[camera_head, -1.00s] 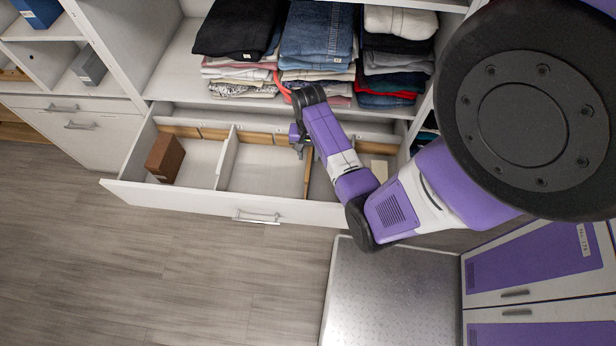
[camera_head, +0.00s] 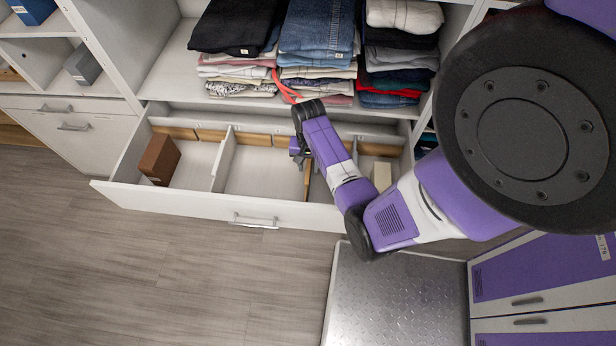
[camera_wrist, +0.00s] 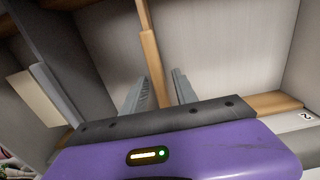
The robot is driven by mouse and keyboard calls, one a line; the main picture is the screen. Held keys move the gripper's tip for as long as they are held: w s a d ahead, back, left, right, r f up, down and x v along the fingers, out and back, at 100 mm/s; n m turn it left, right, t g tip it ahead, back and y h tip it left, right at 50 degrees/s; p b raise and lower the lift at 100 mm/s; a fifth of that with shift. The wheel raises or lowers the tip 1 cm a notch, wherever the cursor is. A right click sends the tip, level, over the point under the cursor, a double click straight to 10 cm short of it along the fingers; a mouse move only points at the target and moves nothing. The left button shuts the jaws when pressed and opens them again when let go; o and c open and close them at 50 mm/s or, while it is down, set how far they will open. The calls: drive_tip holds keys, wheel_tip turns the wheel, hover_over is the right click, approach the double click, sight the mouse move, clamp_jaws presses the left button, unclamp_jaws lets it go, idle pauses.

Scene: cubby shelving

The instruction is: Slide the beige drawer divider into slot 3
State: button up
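The tan-beige divider (camera_head: 307,181) stands upright in the open drawer (camera_head: 150,196), right of the middle, running front to back. In the wrist view the divider (camera_wrist: 150,62) rises between my two grey fingers. My gripper (camera_head: 303,158) is over the drawer, at the divider's back part. In the wrist view my gripper (camera_wrist: 160,88) is open, with a gap between the divider and the right finger; the left finger looks close to it. A slot label reading "2" (camera_wrist: 306,116) shows at the right of the wrist view. Other labels cannot be read.
A white divider (camera_head: 223,160) stands left of the middle. A brown box (camera_head: 160,158) is in the left compartment and a small cream block (camera_head: 381,175) in the right one. Folded clothes (camera_head: 318,50) fill the shelf above. The middle compartment (camera_head: 263,172) is clear.

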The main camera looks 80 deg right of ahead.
clamp_jaws()
drive_tip(key=shift+r, duration=0.2)
drive_tip(key=shift+r+p, duration=3.95)
drive_tip(key=shift+p, duration=0.25)
